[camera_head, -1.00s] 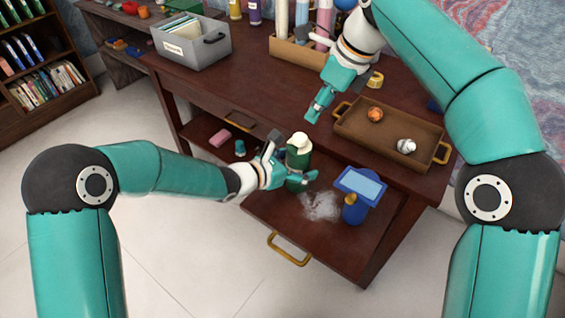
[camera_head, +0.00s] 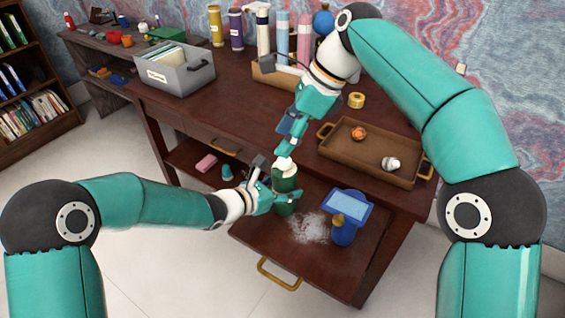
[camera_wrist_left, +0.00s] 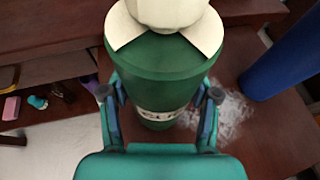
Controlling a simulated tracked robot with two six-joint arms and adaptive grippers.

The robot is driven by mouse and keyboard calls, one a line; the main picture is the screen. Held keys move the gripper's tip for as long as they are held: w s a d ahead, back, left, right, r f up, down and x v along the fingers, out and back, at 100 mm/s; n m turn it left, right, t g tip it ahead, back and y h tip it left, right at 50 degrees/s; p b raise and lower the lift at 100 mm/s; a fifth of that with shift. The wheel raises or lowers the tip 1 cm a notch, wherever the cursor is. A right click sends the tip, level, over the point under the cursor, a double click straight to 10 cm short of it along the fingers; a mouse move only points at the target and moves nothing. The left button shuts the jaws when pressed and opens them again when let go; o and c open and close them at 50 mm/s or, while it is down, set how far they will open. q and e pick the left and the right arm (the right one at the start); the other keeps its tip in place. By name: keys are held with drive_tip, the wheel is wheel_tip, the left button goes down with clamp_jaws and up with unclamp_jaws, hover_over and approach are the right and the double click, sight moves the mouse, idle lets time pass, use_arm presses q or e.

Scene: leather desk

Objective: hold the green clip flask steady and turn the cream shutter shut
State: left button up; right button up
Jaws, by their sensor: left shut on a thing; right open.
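The green clip flask (camera_head: 284,181) stands upright in the pulled-out drawer, and its green body with a pale label also fills the middle of the left wrist view (camera_wrist_left: 158,82). The cream shutter (camera_wrist_left: 168,14) is at its top, with cream flaps spreading over the green shoulder. My left gripper (camera_head: 270,200) is shut on the flask's body, one finger on each side. My right gripper (camera_head: 287,155) is open, pointing down just above the flask top; whether it touches the cream shutter (camera_head: 285,169) I cannot tell.
A blue bottle-like object with a light blue panel (camera_head: 346,205) stands right of the flask, beside a whitish powdery patch (camera_head: 309,228). A brown tray (camera_head: 345,160) with small items lies on the desk behind. A pink block (camera_head: 206,163) lies to the left.

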drive_tip(key=s+a+n+g+y, duration=0.2)
drive_tip(key=a+n+g+y, duration=0.1)
drive_tip(key=n, duration=0.1)
drive_tip(key=m+t+y, duration=0.2)
drive_tip(key=y, duration=0.7)
approach(284, 161)
drive_tip(key=a, duration=1)
drive_tip(key=shift+f, duration=0.35)
